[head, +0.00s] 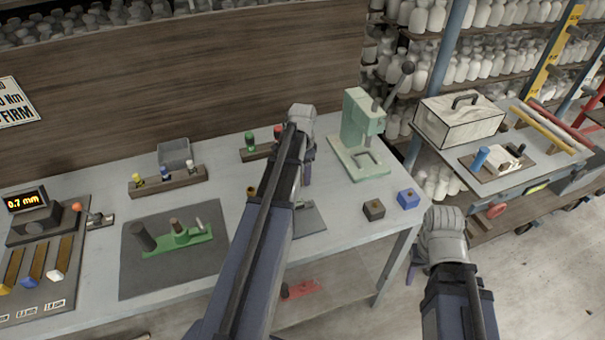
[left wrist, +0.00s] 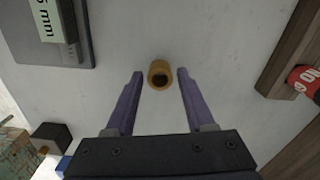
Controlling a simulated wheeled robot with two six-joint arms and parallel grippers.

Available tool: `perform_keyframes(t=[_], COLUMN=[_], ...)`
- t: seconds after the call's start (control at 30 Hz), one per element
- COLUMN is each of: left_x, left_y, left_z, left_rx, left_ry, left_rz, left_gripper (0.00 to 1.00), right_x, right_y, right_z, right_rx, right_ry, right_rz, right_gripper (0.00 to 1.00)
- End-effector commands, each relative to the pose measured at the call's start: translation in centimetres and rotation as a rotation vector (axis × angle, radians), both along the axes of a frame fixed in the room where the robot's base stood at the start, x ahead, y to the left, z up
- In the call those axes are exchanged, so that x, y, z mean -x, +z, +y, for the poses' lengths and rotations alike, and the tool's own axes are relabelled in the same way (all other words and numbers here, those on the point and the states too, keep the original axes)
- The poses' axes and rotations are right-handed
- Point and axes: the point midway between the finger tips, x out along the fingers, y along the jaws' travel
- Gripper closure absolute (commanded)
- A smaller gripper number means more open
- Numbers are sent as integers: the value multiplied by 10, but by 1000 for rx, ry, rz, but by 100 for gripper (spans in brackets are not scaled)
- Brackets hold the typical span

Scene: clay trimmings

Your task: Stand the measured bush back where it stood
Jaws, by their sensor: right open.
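The bush, a small brass-coloured ring with a dark bore, stands upright on the grey bench. In the left wrist view the bush (left wrist: 158,76) shows between my left fingertips (left wrist: 160,74), with a gap on each side. In the head view the bush (head: 251,191) is partly hidden by my left arm. My left gripper (head: 307,177) is open and empty, to the right of the bush in that view. My right gripper (head: 412,272) is open and empty, off the bench's front right edge.
A dark grey plate (left wrist: 78,50) with an "5 mm" label lies near the bush. A wooden rack (left wrist: 285,60) holds a red NO GO gauge (left wrist: 305,80). A green press (head: 358,125), a black block (head: 374,209) and a blue block (head: 408,199) stand at the bench's right.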

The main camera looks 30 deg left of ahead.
Motion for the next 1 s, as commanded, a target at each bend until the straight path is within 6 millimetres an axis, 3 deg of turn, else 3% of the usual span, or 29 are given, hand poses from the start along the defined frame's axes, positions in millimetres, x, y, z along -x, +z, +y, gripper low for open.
perform_keyframes(t=[0.1,0.57,1.0], left_x=[0,0,0], left_y=[0,9,67], left_z=[0,0,0], left_rx=[0,0,0], left_ry=[0,0,0], left_rz=[0,0,0], left_gripper=[33,33,33], right_x=[0,0,0], right_y=[0,9,67], right_z=[0,0,0], right_rx=[0,0,0], right_ry=[0,0,0], right_rz=[0,0,0], right_gripper=[50,50,50])
